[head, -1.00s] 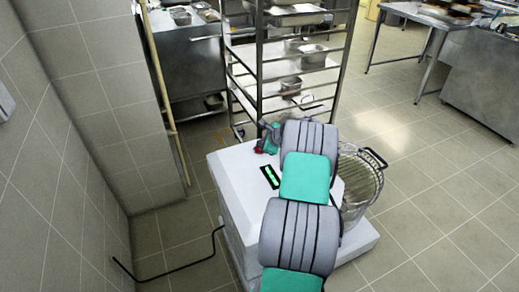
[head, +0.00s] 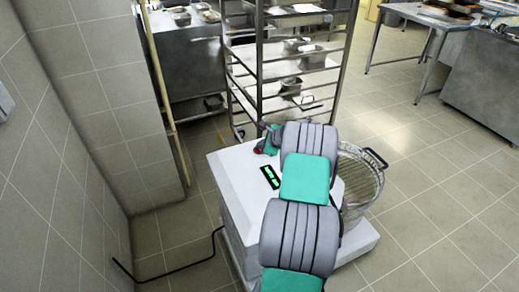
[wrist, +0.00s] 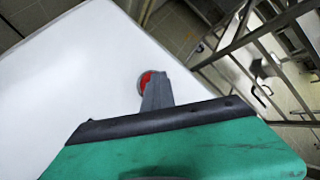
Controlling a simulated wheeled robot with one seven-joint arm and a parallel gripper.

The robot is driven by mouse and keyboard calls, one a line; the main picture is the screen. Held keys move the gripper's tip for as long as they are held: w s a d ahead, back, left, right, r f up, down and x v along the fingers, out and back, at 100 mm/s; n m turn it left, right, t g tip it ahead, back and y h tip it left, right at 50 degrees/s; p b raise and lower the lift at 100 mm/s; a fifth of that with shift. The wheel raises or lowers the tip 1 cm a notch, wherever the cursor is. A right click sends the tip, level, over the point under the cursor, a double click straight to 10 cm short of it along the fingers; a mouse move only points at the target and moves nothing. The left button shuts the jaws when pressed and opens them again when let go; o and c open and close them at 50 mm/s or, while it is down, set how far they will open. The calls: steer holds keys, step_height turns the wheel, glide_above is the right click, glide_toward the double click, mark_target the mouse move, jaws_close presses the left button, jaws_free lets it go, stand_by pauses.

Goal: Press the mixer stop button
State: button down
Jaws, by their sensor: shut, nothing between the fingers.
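The mixer is a white boxy housing (head: 232,170) with a dark panel and green display (head: 270,177) on top. The red stop button (wrist: 144,80) is near the far edge of the white top, and a bit of red (head: 258,149) also shows in the head view. My gripper (wrist: 156,80) is shut and empty, its grey fingertips over the button and covering part of it. I cannot tell whether they touch it. In the head view my gripper (head: 263,140) is at the far end of the housing, partly hidden by my arm.
A round metal bowl with a wire guard (head: 362,180) is at the mixer's right. A tall metal rack (head: 258,70) with trays stands just behind. A tiled wall (head: 60,150) is at the left, with a black cable (head: 180,270) on the floor. Open floor lies at the right.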

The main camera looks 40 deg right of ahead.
steer(key=shift+r+p, duration=0.5)
steer(key=shift+r, duration=0.3)
step_height(320, 180, up, 5)
steer(key=p, duration=0.3)
stand_by(0.5)
